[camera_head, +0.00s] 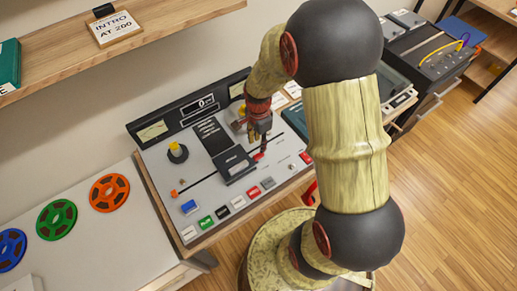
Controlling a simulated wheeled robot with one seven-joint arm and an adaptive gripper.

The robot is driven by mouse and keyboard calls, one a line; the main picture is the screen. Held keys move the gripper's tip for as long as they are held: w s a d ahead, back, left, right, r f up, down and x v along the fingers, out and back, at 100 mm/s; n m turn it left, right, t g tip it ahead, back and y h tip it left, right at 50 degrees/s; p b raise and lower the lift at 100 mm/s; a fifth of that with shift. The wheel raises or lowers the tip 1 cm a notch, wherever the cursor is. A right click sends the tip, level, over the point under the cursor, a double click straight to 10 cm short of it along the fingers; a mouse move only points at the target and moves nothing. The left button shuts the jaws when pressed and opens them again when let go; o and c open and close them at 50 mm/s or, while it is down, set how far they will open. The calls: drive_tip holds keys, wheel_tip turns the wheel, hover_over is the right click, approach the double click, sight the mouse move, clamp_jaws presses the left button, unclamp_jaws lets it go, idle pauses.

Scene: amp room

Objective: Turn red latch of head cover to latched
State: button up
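The tape machine (160,165) has a light grey deck on a wooden bench. The dark head cover (234,165) is a black hinged-looking block in the middle of the deck. A small red piece (258,156), which looks like the latch, shows at the cover's right edge, partly hidden by my gripper. Its turned position is too small to tell. My gripper (263,147) points down just above and beside this red piece. I cannot tell whether it touches it, or whether the fingers are open or shut.
A yellow-topped knob (176,150) stands left of the cover. Several coloured buttons, including a blue one (189,207), line the deck's front. A wooden shelf (70,52) overhangs at upper left. Orange (109,193) and green (57,219) reels lie on the left table.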

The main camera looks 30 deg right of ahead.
drive_tip(key=shift+r, duration=2.05)
drive_tip(key=s+a+r+n+t, duration=0.2)
drive_tip(key=s+a+r+n, duration=0.1)
drive_tip(key=r+n, duration=0.3)
drive_tip(key=s+a+r+n+t+b, duration=0.1)
drive_tip(key=s+a+r+n, duration=0.3)
drive_tip(key=r, duration=0.5)
drive_tip(key=s+a+r+n+t, duration=0.2)
drive_tip(key=s+a+r+n, duration=0.1)
drive_tip(key=s+r+n, duration=0.4)
drive_tip(key=shift+s+a+r+n+t+b, duration=0.2)
drive_tip(key=shift+a+r+n+t+b, duration=0.15)
drive_tip(key=shift+r, duration=0.5)
